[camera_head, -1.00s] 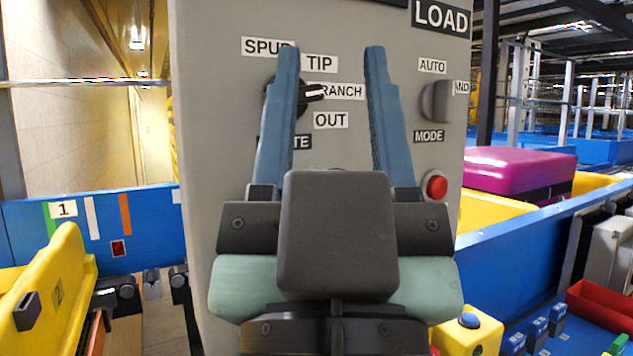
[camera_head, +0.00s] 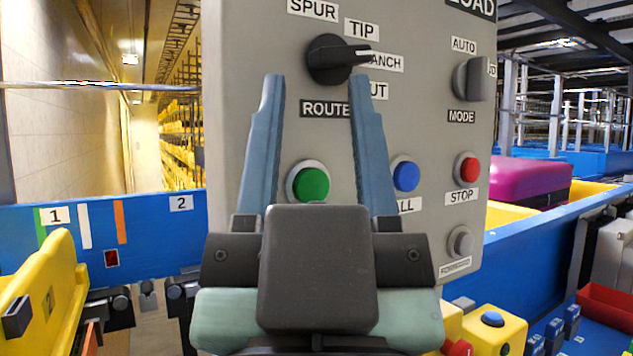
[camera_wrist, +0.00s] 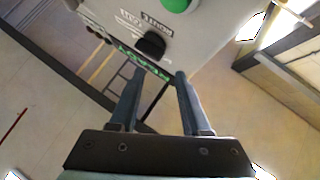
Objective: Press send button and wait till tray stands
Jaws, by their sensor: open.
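The grey control panel (camera_head: 240,150) fills the middle of the head view. It carries a green button (camera_head: 311,184), a blue button (camera_head: 405,176) with a label partly hidden that ends in "ALL", and a red STOP button (camera_head: 468,169). No label reading "send" is visible; the area under the green button is hidden by my gripper. My gripper (camera_head: 318,95) is open and empty in front of the panel, its fingers on either side of the green button in the picture. The wrist view shows the open fingers (camera_wrist: 155,85) and the green button (camera_wrist: 178,4) at the top edge. No tray can be clearly identified.
A black ROUTE knob (camera_head: 333,60) and a grey MODE knob (camera_head: 472,79) sit higher on the panel. A yellow bin (camera_head: 40,285) is at left by a blue rail (camera_head: 150,235). A purple box (camera_head: 525,183) and blue conveyor wall (camera_head: 535,250) are at right.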

